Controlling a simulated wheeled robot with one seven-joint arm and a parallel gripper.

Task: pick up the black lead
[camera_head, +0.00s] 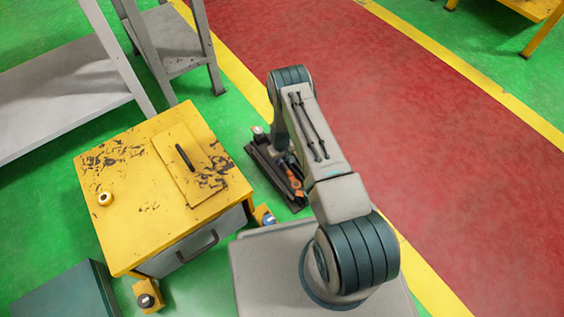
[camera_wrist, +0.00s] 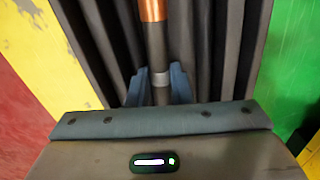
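In the wrist view, my gripper (camera_wrist: 160,85) has its two blue-grey fingers on either side of a thin upright rod. In the head view, my arm hides most of the gripper and the rod. A dark unit (camera_head: 262,172) on the floor shows beside my arm, with an orange part (camera_head: 294,181).
A yellow cabinet (camera_head: 135,205) with a black handle-like bar (camera_head: 184,157) on top stands left of my arm. A grey shelf (camera_head: 60,95) and grey stand (camera_head: 170,45) are at the upper left. The red floor lane (camera_head: 430,150) is clear.

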